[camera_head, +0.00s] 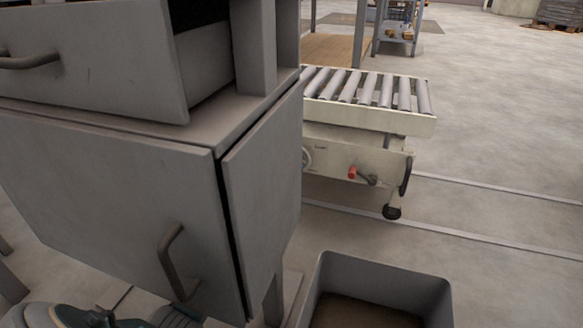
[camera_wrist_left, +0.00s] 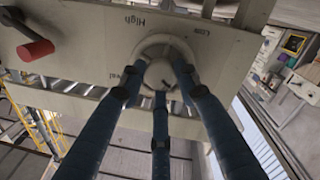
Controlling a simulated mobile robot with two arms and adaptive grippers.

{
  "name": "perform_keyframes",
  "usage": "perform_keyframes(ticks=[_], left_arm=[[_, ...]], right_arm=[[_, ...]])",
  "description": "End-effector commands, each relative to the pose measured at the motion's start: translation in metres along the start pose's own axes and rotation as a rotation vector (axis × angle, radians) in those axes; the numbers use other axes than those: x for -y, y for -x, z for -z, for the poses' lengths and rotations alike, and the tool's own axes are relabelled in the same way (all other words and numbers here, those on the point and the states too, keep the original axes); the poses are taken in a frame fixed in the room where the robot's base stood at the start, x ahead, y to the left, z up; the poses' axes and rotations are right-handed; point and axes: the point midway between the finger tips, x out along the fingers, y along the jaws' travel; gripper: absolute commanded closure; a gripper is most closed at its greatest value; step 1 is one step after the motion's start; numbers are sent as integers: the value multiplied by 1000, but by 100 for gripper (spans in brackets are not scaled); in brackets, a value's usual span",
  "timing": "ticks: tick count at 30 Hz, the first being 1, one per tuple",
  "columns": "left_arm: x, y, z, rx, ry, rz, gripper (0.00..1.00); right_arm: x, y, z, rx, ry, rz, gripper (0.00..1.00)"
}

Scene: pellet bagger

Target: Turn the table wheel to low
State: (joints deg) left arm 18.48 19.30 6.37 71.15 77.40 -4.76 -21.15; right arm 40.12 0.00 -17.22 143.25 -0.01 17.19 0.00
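The table wheel (camera_wrist_left: 165,48) is a pale round handwheel with a hub on the cream side panel (camera_wrist_left: 90,35) of the roller table. Lettering around it reads High, Low and a partly covered word. In the head view the wheel (camera_head: 307,158) shows only as a sliver behind the grey cabinet's edge. My left gripper (camera_wrist_left: 161,78) has its three dark fingers spread apart, pointing at the wheel, with the tips in front of its rim and hub. Contact cannot be told. My left gripper does not show clearly in the head view. My right gripper is in neither view.
A red-handled crank (camera_head: 354,173) is on the same panel, right of the wheel in the head view. The grey cabinet (camera_head: 265,190) with a door handle stands in front. A grey bin (camera_head: 385,275) is on the floor. Open floor lies to the right.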

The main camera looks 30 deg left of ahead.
Motion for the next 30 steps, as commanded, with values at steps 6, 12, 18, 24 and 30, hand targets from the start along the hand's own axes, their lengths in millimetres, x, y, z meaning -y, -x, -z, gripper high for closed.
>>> perform_keyframes(ticks=[6,12,18,24,30], left_arm=[[1,0,-3,2,16,0,95],[2,1,-4,-3,93,-5,95],[3,1,-5,-13,241,-14,95],[2,1,-6,-25,424,-25,95],[1,1,-6,-40,613,-37,95]], right_arm=[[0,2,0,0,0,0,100],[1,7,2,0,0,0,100],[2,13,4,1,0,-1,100],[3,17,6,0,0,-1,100],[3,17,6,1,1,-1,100]])
